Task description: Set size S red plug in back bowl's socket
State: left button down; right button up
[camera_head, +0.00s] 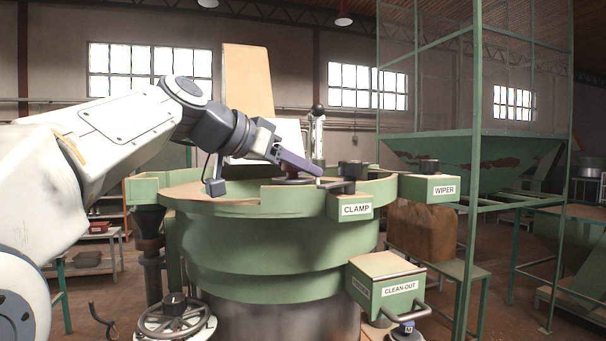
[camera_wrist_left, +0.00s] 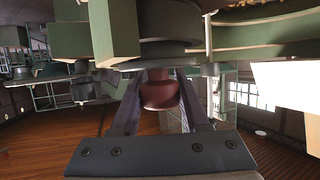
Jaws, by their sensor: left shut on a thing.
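The green bowl (camera_head: 270,232) stands in the middle of the head view. Its socket is not clearly visible, and no size mark shows on the plug. My right gripper is not in view.
The CLAMP box (camera_head: 355,208), WIPER box (camera_head: 430,188) and CLEAN-OUT box (camera_head: 386,285) stick out from the bowl's side. Black knobs (camera_head: 350,168) stand near the rim. A blue part marked M (camera_head: 405,332) is low in front. A green hopper (camera_head: 475,160) stands behind right.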

pick_arm(q)
jog(key=shift+f, duration=0.35)
jog(key=shift+f, duration=0.1)
jog(key=shift+f, duration=0.15)
jog(key=shift+c, duration=2)
grip_release()
